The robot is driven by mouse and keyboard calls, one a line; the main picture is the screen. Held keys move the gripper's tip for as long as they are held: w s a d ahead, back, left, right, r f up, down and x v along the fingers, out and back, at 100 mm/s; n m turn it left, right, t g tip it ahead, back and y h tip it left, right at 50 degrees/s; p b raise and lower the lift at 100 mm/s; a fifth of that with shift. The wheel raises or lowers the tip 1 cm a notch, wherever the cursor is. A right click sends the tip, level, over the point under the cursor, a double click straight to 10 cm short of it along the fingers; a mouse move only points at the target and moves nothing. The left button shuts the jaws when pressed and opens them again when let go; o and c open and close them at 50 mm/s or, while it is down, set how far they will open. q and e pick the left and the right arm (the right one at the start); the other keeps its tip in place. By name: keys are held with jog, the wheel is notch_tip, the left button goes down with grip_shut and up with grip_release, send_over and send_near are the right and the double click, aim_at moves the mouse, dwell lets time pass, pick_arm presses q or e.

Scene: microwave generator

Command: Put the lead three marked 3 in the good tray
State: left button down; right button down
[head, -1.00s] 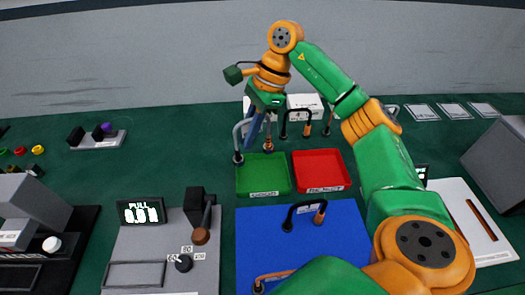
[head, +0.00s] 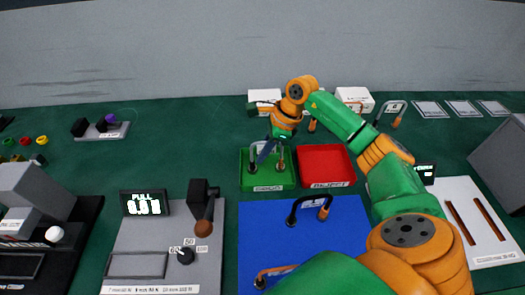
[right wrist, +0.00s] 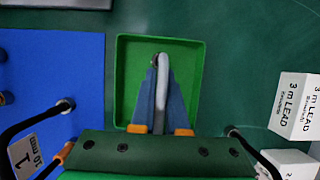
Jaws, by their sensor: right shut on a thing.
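My right gripper (head: 269,151) is shut on a grey lead (right wrist: 162,90) above the green tray (right wrist: 122,60). The lead's bent length runs between the two blue fingers in the right wrist view, and its ends hang within the tray's outline in the head view. I cannot tell whether they touch the tray floor, and no number on the lead is readable. The green tray (head: 288,181) has a front label too small to read. The red tray (head: 327,164) stands just right of it, empty. My left gripper is not in view.
A blue mat (head: 262,230) in front of the trays holds a black lead (head: 293,213) and an orange-ended lead (head: 268,272). White boxes (head: 354,97) and other leads stand behind. A grey panel with a display (head: 145,204) is at left.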

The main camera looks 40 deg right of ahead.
jog(key=c, duration=0.9)
grip_release()
jog(key=shift+d+r, duration=0.15)
jog(key=shift+r, duration=0.2)
jog(key=b+v, duration=0.1)
jog(key=v, duration=0.9)
jog(key=shift+s+d+r, duration=0.1)
jog(key=shift+r, duration=0.25)
jog(key=shift+s+d+r, duration=0.1)
jog(key=shift+r, duration=0.25)
